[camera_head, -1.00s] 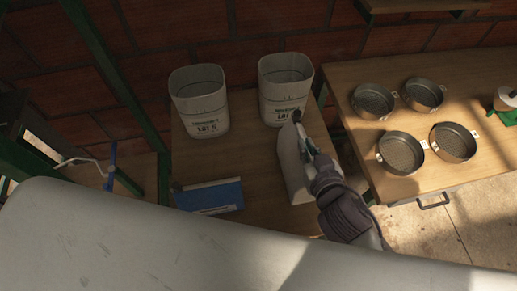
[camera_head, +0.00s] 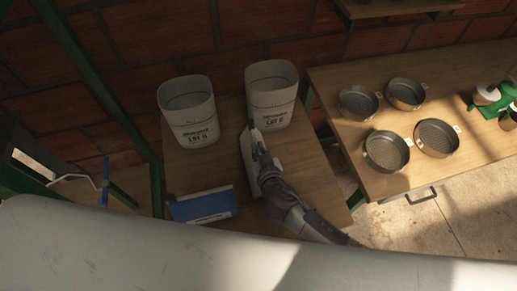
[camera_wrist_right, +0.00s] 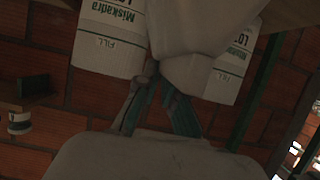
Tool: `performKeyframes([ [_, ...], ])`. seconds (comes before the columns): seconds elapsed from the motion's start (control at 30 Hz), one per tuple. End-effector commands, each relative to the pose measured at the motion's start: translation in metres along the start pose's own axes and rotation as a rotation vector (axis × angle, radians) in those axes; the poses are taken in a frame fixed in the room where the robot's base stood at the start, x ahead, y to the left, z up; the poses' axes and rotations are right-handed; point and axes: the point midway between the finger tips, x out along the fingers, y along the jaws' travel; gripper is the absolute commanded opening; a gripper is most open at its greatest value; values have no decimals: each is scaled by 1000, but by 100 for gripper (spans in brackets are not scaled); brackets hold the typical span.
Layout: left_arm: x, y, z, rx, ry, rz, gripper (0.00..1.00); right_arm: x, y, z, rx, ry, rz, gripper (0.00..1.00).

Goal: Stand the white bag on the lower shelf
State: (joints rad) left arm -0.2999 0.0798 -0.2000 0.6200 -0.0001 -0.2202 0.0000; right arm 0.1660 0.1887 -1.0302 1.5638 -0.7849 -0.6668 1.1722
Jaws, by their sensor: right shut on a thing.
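My right gripper (camera_head: 257,143) is shut on a white bag (camera_head: 246,170), at the front of the wooden shelf. In the head view the bag is a narrow pale strip left of the fingers. I cannot tell whether its bottom touches the wood. In the right wrist view the fingers (camera_wrist_right: 157,85) meet at the held bag (camera_wrist_right: 195,40). My left gripper is not in view.
A blue flat box (camera_head: 203,206) lies at the shelf's front left. The wooden shelf (camera_head: 310,183) is bare to the right of my gripper. A table (camera_head: 340,72) on the right holds several dark round pans (camera_head: 387,151). A brick wall (camera_head: 220,50) closes the back.

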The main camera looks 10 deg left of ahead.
Motion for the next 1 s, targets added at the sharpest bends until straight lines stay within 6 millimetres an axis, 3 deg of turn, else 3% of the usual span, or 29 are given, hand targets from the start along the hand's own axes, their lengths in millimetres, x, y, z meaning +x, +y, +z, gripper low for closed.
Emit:
performKeyframes([
  [0.5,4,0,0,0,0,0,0,6,-1,11,2,6,-3,0],
  [0.53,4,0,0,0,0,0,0,5,-1,12,1,2,-2,9],
  [0.67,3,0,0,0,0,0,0,5,0,11,1,2,-2,31],
  [1.0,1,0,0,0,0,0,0,4,0,10,0,2,-1,33],
])
